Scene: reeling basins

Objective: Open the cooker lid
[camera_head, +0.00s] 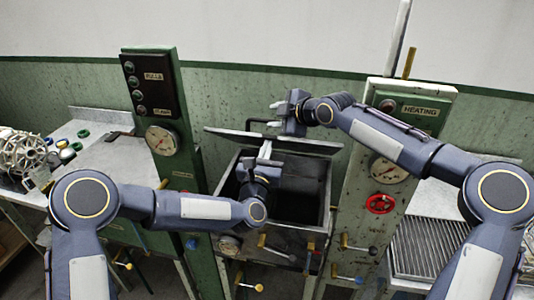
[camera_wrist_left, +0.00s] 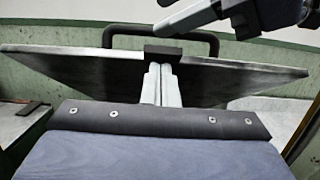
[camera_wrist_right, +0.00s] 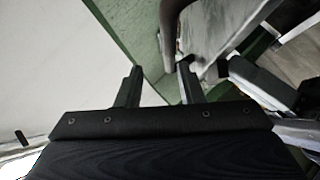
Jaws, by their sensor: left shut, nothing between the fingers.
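The cooker lid (camera_head: 312,145) is a flat grey metal panel, raised and tilted above the back of the open cooker (camera_head: 312,205). It spans most of the left wrist view (camera_wrist_left: 85,72), with a dark bar handle (camera_wrist_left: 205,36) along its top. My left gripper (camera_head: 265,149) is shut and empty over the cooker opening. Its fingers (camera_wrist_left: 162,66) point at the lid's inner face; whether they touch it is unclear. My right gripper (camera_head: 273,113) is open behind the lid, near its handle. In the right wrist view its fingers (camera_wrist_right: 160,75) are apart.
A green post with a gauge (camera_head: 160,140) stands left of the cooker. A heating panel (camera_head: 415,107) with a gauge and red valve wheel (camera_head: 380,204) stands right. Small valve levers (camera_head: 350,242) line the front. A metal bench (camera_head: 110,160) lies left.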

